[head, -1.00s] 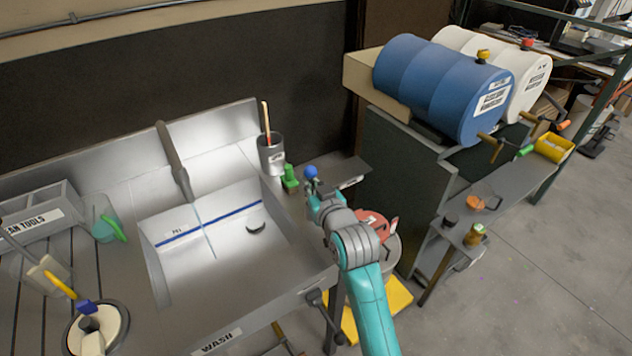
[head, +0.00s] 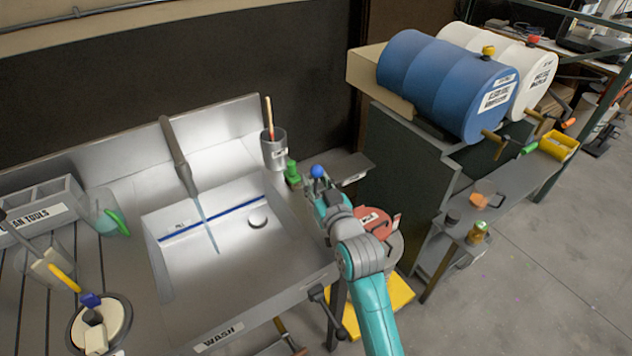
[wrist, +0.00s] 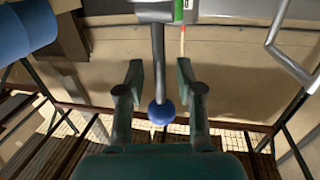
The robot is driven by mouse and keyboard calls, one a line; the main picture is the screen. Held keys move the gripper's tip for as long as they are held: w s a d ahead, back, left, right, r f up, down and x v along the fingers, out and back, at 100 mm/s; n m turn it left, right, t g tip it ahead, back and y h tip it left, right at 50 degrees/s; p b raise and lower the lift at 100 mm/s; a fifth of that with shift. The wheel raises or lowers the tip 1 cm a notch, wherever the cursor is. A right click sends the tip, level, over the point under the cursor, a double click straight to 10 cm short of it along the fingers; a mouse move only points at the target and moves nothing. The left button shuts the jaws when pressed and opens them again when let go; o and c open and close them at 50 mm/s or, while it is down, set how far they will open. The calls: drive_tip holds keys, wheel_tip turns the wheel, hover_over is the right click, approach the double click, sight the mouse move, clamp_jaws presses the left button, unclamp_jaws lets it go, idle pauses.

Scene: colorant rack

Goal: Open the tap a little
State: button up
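The sink's tap (head: 178,158) has a long grey spout leaning over the basin, and a thin stream of water (head: 208,228) falls from it. A lever with a blue ball knob (head: 317,171) stands to the right of the sink, by a green fitting (head: 292,172). My gripper (head: 322,190) is at this lever. In the wrist view, my gripper (wrist: 160,80) is open. The grey lever rod (wrist: 158,60) runs between its fingers with a gap on both sides, and the blue knob (wrist: 161,112) sits near the palm.
A brush cup (head: 274,152) stands behind the lever. A red-lidded can (head: 372,222) is close beside my arm. A blue drum (head: 440,85) lies at right.

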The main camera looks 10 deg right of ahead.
drive_tip(key=s+d, duration=0.1)
drive_tip(key=s, duration=1.1)
drive_tip(key=shift+d+r, duration=0.2)
drive_tip(key=shift+r, duration=0.1)
drive_tip(key=s+d+f+m+g+h, duration=0.1)
drive_tip(key=s+f, duration=0.5)
drive_tip(key=s, duration=0.4)
drive_tip(key=s+d+f+h, duration=0.1)
drive_tip(key=s+f, duration=0.5)
drive_tip(key=s, duration=0.3)
drive_tip(key=s+d+g, duration=0.1)
drive_tip(key=s, duration=2)
drive_tip(key=shift+s+r, duration=0.15)
drive_tip(key=shift+r, duration=0.25)
